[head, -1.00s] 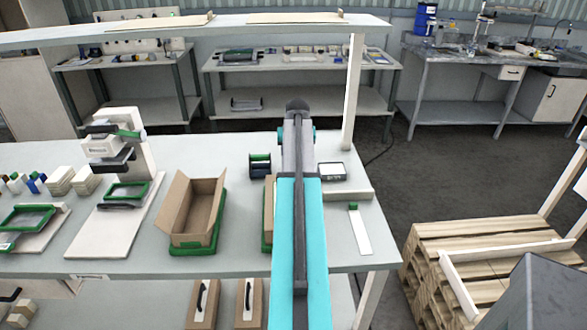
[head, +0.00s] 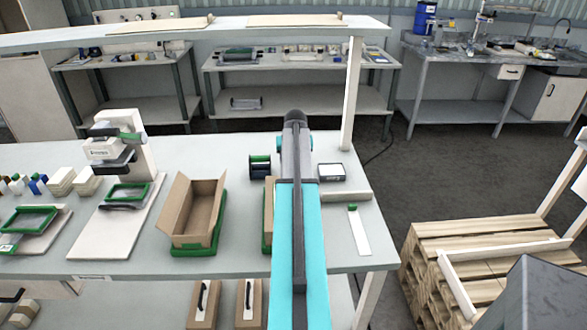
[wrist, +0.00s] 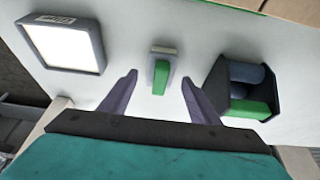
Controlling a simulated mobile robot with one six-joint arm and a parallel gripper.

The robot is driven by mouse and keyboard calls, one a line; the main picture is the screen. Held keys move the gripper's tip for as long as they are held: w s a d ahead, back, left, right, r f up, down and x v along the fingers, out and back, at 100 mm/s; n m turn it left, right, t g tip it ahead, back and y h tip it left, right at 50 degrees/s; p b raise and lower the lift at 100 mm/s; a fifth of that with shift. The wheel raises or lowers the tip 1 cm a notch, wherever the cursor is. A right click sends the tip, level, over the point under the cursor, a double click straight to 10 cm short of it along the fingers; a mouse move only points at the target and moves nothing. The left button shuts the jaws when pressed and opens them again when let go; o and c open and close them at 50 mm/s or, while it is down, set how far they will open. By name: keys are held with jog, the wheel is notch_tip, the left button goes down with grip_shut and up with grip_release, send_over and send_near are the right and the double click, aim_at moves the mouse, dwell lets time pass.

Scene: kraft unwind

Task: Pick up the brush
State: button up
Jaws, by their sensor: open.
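In the wrist view, a small object with a green handle and a pale block behind it, which looks like the brush (wrist: 161,73), lies on the pale bench top. My gripper (wrist: 159,78) is open, with one dark finger on each side of the brush in the picture. The fingers are apart from it, and I cannot tell how high they are above the bench. In the head view, my own arm hides the brush and the fingertips.
A dark-framed box with a white top (wrist: 62,45) lies left of the brush in the wrist view. A black and green spool holder (wrist: 243,90) stands close on the right. In the head view, an open cardboard box (head: 196,215) and a white strip with a green end (head: 359,233) lie nearer.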

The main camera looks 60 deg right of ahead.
jog(key=shift+x, duration=0.9)
jog(key=shift+c, duration=0.2)
jog(key=c, duration=1.2)
jog(key=shift+r, duration=0.2)
jog(key=shift+r+b, duration=1.1)
jog(key=shift+r, duration=3.7)
